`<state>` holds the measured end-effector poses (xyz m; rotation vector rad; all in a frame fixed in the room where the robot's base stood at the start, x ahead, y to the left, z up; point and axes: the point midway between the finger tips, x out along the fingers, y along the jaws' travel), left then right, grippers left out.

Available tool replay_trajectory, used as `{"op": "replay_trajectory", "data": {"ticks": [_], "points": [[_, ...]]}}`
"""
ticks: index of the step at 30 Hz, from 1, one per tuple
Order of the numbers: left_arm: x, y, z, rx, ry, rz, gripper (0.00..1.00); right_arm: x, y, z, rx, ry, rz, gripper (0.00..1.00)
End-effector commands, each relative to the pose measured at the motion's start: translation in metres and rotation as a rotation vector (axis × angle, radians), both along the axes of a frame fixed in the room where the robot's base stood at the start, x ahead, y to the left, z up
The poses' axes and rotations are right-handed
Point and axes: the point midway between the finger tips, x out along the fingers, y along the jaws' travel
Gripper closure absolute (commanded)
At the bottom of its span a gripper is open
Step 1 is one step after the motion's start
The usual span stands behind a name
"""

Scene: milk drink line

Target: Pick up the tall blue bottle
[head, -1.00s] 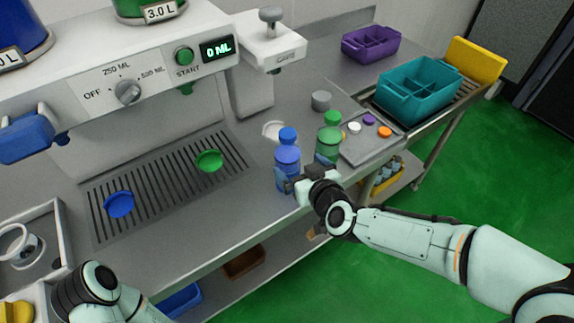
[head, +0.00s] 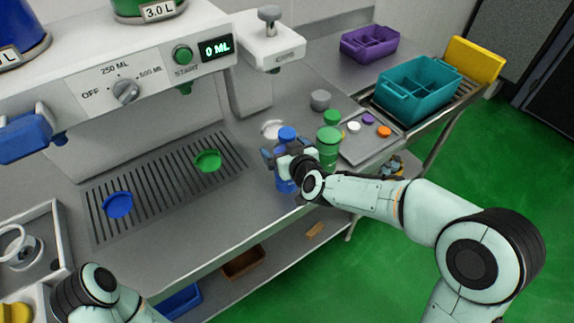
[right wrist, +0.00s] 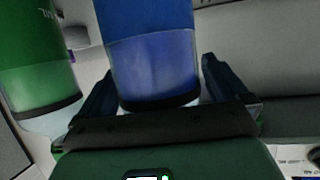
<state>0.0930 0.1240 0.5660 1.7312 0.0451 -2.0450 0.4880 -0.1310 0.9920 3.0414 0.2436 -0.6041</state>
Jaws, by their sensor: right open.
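The tall blue bottle (head: 284,184) stands upright near the front edge of the metal counter, its blue cap (head: 287,133) showing above my right gripper. My right gripper (head: 283,156) is open, with its fingers on either side of the bottle's upper part. In the right wrist view the blue bottle (right wrist: 155,62) is between the two open fingers, with a gap visible on each side. My left arm shows at the lower left of the head view, but its gripper is out of view.
A green bottle (head: 328,148) stands close to the right of the blue one; it also shows in the right wrist view (right wrist: 38,65). A tray (head: 365,150) with small caps lies beyond it. The dispenser machine (head: 150,65) stands behind the counter's drip grate (head: 165,185).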

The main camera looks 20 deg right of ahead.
Motion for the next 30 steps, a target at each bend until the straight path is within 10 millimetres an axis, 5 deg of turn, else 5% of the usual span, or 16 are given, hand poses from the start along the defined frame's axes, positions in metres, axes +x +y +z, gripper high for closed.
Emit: {"op": "replay_trajectory", "data": {"ticks": [1,9,22,30], "points": [[0.000,0.000,0.000,0.000,0.000,0.000,0.27,0.000,0.000,0.000,0.000,0.000,0.000,0.10],[0.000,0.000,0.000,0.000,0.000,0.000,0.27,0.000,0.000,0.000,0.000,0.000,0.000,0.98],[0.002,0.000,0.005,0.000,-0.002,0.000,0.27,0.000,0.000,0.011,0.002,-0.007,-0.001,1.00],[0.014,0.000,0.032,0.000,-0.016,0.000,0.27,0.001,0.000,0.061,0.002,-0.012,-0.001,1.00]]}}
